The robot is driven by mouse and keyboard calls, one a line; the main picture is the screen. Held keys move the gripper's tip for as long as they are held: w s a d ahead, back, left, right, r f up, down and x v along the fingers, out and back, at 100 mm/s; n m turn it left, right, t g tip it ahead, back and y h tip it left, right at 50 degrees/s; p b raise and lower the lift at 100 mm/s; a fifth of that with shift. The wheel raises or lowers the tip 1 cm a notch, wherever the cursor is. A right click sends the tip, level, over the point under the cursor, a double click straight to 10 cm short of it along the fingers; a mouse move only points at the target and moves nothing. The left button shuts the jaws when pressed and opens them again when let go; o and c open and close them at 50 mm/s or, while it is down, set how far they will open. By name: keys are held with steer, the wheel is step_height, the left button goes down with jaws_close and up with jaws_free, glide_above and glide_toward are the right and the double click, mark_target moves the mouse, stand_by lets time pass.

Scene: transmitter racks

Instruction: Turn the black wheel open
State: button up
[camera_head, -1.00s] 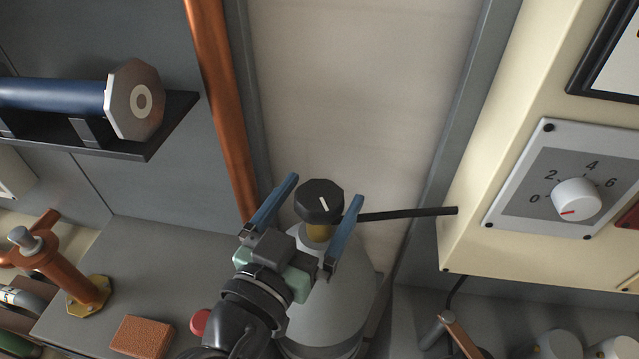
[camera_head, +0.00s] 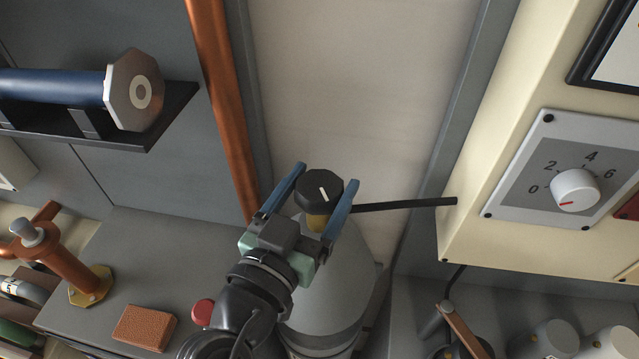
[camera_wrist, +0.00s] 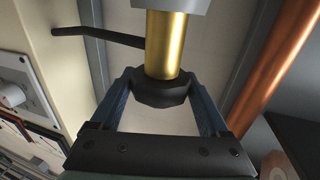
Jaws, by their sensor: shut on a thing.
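The black wheel (camera_head: 319,188) with a white pointer line sits on a brass neck (camera_head: 317,221) on top of a grey gas cylinder (camera_head: 335,290). My gripper (camera_head: 327,186) has its two blue fingers on either side of the wheel, shut on it. In the wrist view the wheel (camera_wrist: 160,91) sits between the fingertips (camera_wrist: 160,87), with the brass stem (camera_wrist: 162,45) beyond it.
A copper pipe (camera_head: 222,95) rises left of the cylinder. A red knob (camera_head: 203,312) and brown block (camera_head: 144,327) are lower left.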

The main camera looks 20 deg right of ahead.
steer(key=shift+n+t+y, duration=0.3)
steer(key=shift+t, duration=0.1)
steer(key=shift+s+d+r+n+t+y, duration=0.1)
steer(key=shift+n+t+y, duration=0.8)
steer(key=shift+n+y, duration=0.15)
steer(key=n+t+y+p, duration=0.1)
steer(key=y+p, duration=0.1)
steer(key=n+t+y+p, duration=0.1)
steer(key=p, duration=0.1)
steer(key=shift+r+y, duration=0.3)
steer(key=shift+y, duration=0.05)
steer(key=n+y+p, duration=0.2)
steer(key=p, duration=0.2)
steer(key=n+t+y+p, duration=0.1)
steer(key=n+y+p, duration=0.1)
steer(key=y+p, duration=0.1)
steer(key=shift+a+p, duration=0.2)
steer(key=shift+p, duration=0.15)
steer(key=y+p, duration=0.1)
steer(key=n+y+p, duration=0.1)
steer(key=y, duration=0.1)
steer(key=shift+f+n, duration=0.25)
steer(key=shift+f+n+y, duration=0.1)
steer(key=shift+n+y, duration=0.6)
steer(key=shift+y, duration=0.7)
steer(key=o, duration=1.2)
